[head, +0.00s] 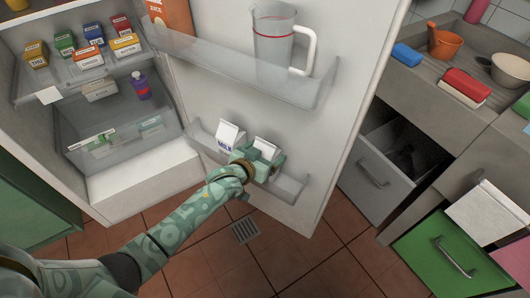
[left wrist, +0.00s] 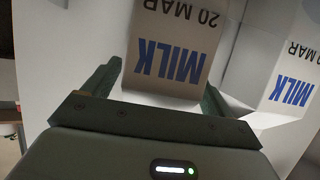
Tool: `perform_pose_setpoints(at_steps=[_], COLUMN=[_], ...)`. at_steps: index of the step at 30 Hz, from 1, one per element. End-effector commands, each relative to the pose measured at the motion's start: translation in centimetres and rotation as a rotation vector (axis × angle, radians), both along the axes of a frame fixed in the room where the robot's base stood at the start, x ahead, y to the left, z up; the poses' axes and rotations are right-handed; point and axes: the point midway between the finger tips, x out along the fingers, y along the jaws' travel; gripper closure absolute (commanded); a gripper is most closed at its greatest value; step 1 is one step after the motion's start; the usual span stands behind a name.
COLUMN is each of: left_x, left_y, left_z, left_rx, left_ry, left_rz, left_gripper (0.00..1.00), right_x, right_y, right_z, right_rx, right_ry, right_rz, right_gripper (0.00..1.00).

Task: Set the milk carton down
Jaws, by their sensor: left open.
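Two white milk cartons with blue lettering stand side by side in the lower door shelf (head: 292,187) of the open fridge. The right carton (head: 266,148) is partly hidden by my left gripper (head: 262,165). In the left wrist view this carton (left wrist: 172,50) appears upside down between the two fingers of my left gripper (left wrist: 161,80), which is open around it. The left carton (head: 229,135) stands just beside it, outside the fingers, and shows at the right of the left wrist view (left wrist: 290,92). My right gripper is not in view.
The upper door shelf (head: 215,72) holds a clear jug (head: 272,45) and an orange carton (head: 172,18). Several small boxes and a purple bottle (head: 140,86) are inside the fridge. An open drawer (head: 372,178) is right of the door.

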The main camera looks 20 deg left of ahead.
Motion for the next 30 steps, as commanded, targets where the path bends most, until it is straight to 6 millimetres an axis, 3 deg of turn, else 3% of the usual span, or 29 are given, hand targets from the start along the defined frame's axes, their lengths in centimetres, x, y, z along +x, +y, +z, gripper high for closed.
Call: perform_pose_setpoints(at_steps=[5,16,21,27,30], left_x=[-2.2,-9.4,-10.7,-10.8,-11.4], left_y=[0.5,2.2,2.5,2.5,2.7], left_z=[1.7,4.5,4.8,4.6,3.5], left_rx=[-0.001,0.001,0.000,0.000,0.007], left_ry=[-0.004,-0.003,-0.002,0.000,0.024], left_rz=[0.000,0.001,0.000,0.000,0.004], left_gripper=[0.15,0.15,0.15,0.15,0.15], right_x=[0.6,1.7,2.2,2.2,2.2], right_y=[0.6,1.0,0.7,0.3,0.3], right_z=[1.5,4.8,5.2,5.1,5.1], right_rx=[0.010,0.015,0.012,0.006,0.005], right_ry=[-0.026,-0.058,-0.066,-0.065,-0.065], right_rz=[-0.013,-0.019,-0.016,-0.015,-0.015], right_gripper=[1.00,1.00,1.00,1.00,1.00])
